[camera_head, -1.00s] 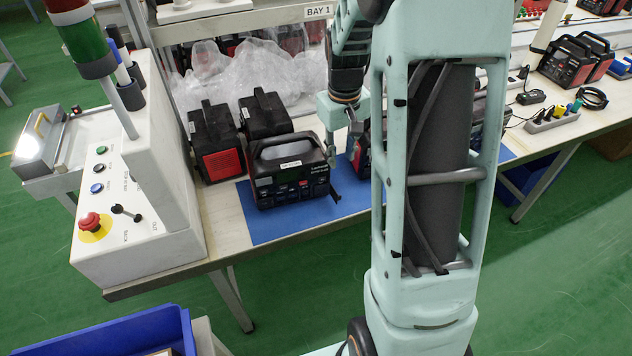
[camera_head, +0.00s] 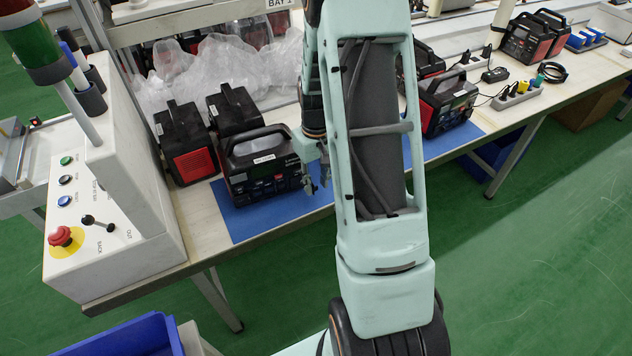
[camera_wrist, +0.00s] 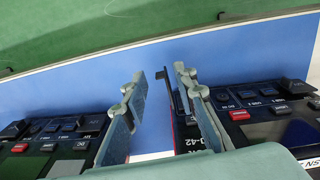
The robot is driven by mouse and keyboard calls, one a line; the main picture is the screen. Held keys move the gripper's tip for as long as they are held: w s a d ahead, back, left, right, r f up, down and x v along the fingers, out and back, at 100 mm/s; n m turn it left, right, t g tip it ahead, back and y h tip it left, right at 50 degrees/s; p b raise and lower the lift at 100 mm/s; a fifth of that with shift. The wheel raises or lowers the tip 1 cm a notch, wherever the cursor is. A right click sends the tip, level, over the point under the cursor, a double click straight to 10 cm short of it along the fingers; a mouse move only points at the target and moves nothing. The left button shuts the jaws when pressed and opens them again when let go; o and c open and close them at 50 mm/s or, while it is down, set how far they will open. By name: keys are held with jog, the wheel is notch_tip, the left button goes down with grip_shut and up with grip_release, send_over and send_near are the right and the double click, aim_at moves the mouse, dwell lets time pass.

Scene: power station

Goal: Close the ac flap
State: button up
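A black power station (camera_head: 262,165) with a carry handle stands on a blue mat (camera_head: 250,218). My gripper (camera_head: 319,178) is low beside its right end, partly hidden behind my arm. In the wrist view my gripper (camera_wrist: 160,80) has its two grey fingers apart. A thin dark plate (camera_wrist: 172,98), which looks like the ac flap, stands out between them, close to the right finger; I cannot tell whether they touch. A control panel with a red button (camera_wrist: 240,115) lies right of the fingers, and another unit's panel (camera_wrist: 45,140) lies left. The flap is not clear in the head view.
Another power station (camera_head: 445,105) stands right of my arm. Two black-and-red units (camera_head: 187,143) and clear plastic wrap (camera_head: 215,75) are behind. A control box (camera_head: 120,190) with a red stop button bounds the left. The mat's front strip is bare.

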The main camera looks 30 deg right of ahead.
jog(key=shift+f, duration=0.25)
